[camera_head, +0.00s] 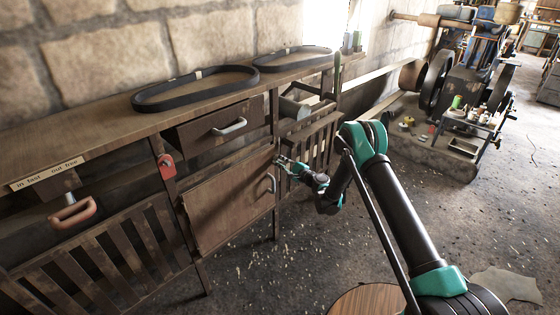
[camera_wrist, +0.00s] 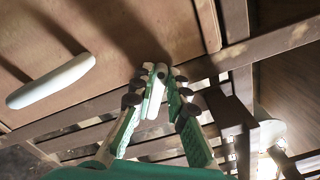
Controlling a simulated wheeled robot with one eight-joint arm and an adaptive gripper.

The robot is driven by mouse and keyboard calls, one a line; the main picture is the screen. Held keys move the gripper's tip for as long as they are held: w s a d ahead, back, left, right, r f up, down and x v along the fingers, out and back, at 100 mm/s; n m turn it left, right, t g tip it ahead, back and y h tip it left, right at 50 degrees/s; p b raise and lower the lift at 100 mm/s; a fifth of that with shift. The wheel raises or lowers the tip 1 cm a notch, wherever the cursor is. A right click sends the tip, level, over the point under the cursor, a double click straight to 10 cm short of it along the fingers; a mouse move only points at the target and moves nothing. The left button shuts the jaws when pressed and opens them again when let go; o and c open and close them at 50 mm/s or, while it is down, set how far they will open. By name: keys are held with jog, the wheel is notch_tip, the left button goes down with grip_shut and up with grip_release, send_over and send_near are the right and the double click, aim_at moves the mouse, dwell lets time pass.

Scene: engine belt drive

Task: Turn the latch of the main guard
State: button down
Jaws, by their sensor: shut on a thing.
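The wooden door (camera_head: 228,208) of the workbench, which I take for the main guard, looks shut. Its pale handle (camera_head: 271,183) is near its right edge and also shows in the wrist view (camera_wrist: 50,80). My gripper (camera_head: 284,162) is at the door's upper right corner. In the wrist view my gripper (camera_wrist: 157,75) has its fingertips closed around a small pale latch (camera_wrist: 153,95) by the door's edge. The fingers cover part of the latch, so its exact angle is hard to tell.
Above the door is a drawer (camera_head: 220,126) with a pale handle. Black belts (camera_head: 195,88) lie on the bench top. A red padlock-like tag (camera_head: 166,166) hangs left of the door. The engine (camera_head: 465,75) stands at the back right.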

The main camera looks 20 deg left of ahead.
jog(key=shift+s+f+n, duration=0.1)
jog(key=shift+f+n, duration=0.15)
jog(key=shift+n, duration=0.85)
jog(key=shift+s+f+n, duration=0.1)
jog(key=shift+f+n, duration=0.15)
jog(key=shift+n, duration=0.85)
jog(key=shift+s+f+n, duration=0.1)
jog(key=shift+f+n, duration=0.15)
jog(key=shift+n, duration=0.85)
jog(key=c, duration=1.5)
grip_release()
jog(key=shift+r, duration=0.1)
notch_tip(320, 180, up, 10)
